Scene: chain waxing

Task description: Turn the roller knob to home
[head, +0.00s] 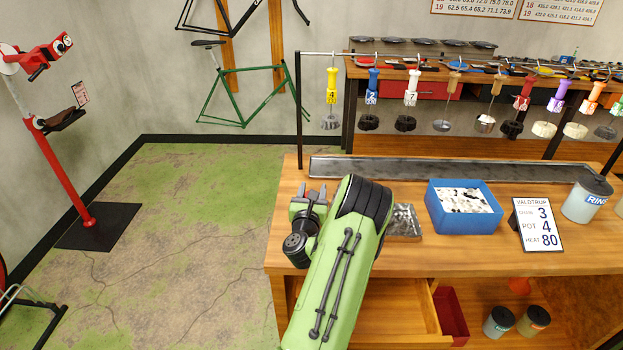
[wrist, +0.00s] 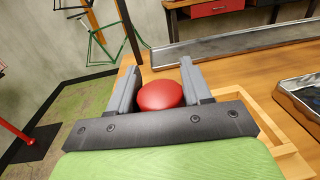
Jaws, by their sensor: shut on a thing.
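A round red knob (wrist: 160,95), seemingly the roller knob, sits between the two grey fingers of my gripper (wrist: 157,76) in the wrist view. The fingers stand on either side of it, and my gripper is shut on it. In the head view my gripper (head: 311,193) is at the left end of the wooden bench (head: 460,190), and the knob is hidden there. No mark for the home position can be made out. How far the knob is turned cannot be told.
A long dark metal trough (head: 450,169) runs along the bench's back. A small metal tray (head: 405,222), a blue box (head: 462,222) of white pieces, a sign card (head: 538,225) and a grey jar (head: 587,198) stand to the right. Hanging tools line a rail behind. An open drawer (head: 440,310) juts out below.

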